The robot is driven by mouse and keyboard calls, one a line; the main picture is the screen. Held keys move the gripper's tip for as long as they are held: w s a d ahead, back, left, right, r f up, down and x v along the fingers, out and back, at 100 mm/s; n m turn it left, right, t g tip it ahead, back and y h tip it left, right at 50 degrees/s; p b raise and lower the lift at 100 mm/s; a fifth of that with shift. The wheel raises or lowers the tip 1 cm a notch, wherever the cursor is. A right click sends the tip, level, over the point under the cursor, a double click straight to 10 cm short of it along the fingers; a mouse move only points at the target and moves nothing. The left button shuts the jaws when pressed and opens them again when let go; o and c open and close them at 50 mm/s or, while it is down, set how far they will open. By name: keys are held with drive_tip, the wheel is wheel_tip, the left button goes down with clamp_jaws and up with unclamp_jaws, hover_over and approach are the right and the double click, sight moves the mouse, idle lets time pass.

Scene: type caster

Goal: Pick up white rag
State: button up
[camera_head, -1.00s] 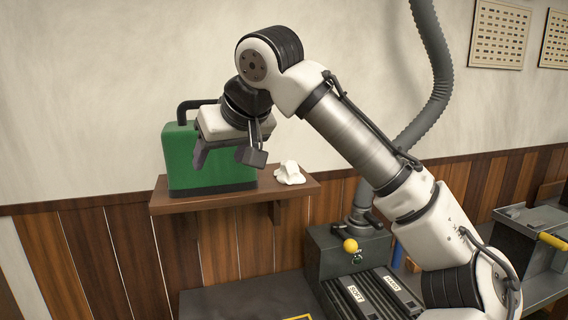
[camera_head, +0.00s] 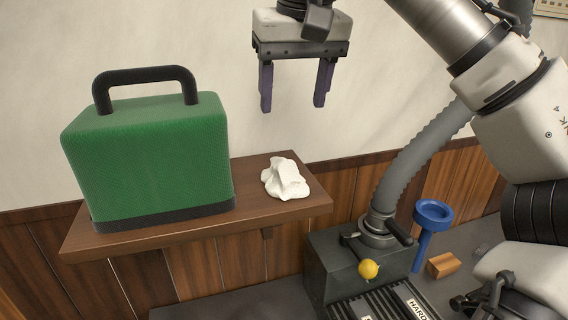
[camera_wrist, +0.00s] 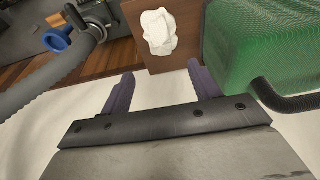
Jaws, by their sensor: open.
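The white rag (camera_head: 286,178) lies crumpled on the right part of a brown wooden wall shelf (camera_head: 150,243). My gripper (camera_head: 292,104) is open and empty, its two purple fingers pointing down. In the head view it appears above the rag and a little to the right, clear of the shelf. In the wrist view the rag (camera_wrist: 159,32) shows beyond the open fingers (camera_wrist: 160,82), roughly in line with the gap between them. Nothing hides the rag in either view.
A green case (camera_head: 150,160) with a black handle stands on the shelf just left of the rag. Right of and below the shelf are a grey hose (camera_head: 415,160), a blue funnel-like piece (camera_head: 433,212), a yellow knob (camera_head: 369,269) and a wooden block (camera_head: 441,264). The wall is behind.

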sight(285, 161)
drive_tip(key=x, duration=0.8)
drive_tip(key=shift+s+f, duration=0.1)
drive_tip(key=shift+p+x, duration=1)
drive_tip(key=shift+x, duration=1.65)
drive_tip(key=shift+a, duration=0.1)
drive_tip(key=c, duration=1.1)
wheel_tip(285, 161, up, 10)
drive_tip(key=shift+r+b, duration=0.1)
drive_tip(key=shift+b, duration=0.65)
